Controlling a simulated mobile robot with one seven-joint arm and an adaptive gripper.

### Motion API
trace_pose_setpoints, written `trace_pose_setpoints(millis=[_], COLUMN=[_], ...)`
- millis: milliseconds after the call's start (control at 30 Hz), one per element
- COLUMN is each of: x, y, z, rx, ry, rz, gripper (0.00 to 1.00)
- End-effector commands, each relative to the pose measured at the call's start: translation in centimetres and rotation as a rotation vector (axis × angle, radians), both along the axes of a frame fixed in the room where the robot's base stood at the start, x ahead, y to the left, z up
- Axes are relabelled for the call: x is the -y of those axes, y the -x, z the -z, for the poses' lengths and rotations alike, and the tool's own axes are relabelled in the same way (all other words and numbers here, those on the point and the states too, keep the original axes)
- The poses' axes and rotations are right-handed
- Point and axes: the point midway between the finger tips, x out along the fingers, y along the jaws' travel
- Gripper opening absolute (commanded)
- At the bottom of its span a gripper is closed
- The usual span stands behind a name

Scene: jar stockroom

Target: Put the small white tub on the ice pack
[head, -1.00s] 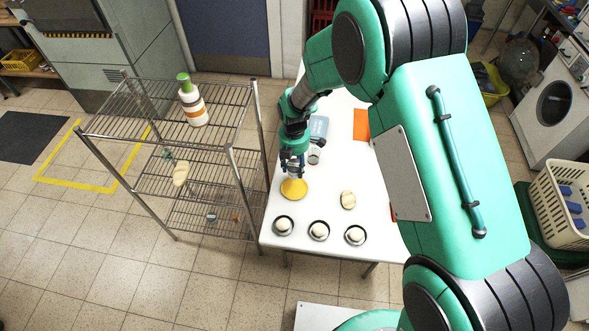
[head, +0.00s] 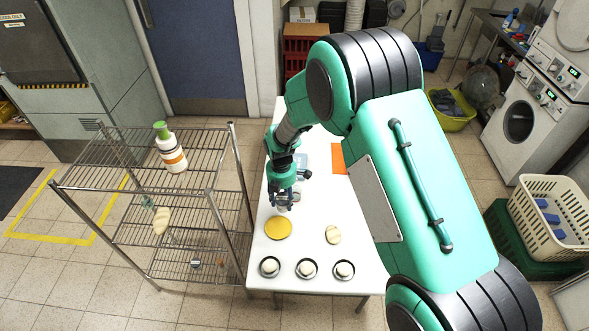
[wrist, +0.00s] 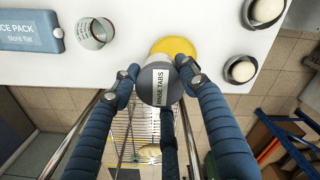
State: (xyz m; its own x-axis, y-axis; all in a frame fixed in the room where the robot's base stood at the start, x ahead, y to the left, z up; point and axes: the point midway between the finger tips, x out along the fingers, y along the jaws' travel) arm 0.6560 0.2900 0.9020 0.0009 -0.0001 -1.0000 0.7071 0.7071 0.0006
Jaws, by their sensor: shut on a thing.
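My gripper (wrist: 162,78) is shut on a small tub (wrist: 160,88) with a grey round end and a white label reading RINSE TABS. In the head view my gripper (head: 282,202) is over the white table, just behind the yellow disc; the fingers mostly hide the tub there. The ice pack (wrist: 30,32) is a flat blue-grey slab lying on the table, at the upper left in the wrist view, apart from the tub. In the head view the ice pack (head: 301,160) shows partly behind my arm.
A clear cup (wrist: 97,33) stands between the ice pack and my gripper. A wire rack (head: 150,185) stands to the left.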

Motion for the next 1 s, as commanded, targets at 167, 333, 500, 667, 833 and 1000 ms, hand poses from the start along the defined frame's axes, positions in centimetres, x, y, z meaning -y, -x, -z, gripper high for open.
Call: trace_pose_setpoints(millis=[167, 333, 500, 667, 833, 1000], x=[2.5, 5.0, 7.1, 8.0, 8.3, 8.3], y=[-3.1, -5.9, -7.9, -8.8, -9.0, -9.0], z=[0.6, 1.2, 1.8, 2.0, 2.2, 2.1], rx=[-0.001, -0.001, -0.001, -0.001, -0.001, -0.001], ry=[0.001, 0.001, 0.001, 0.001, 0.001, 0.001], rz=[0.004, 0.004, 0.002, 0.001, 0.0, 0.0], gripper=[0.11, 0.11, 0.11, 0.11, 0.11, 0.11])
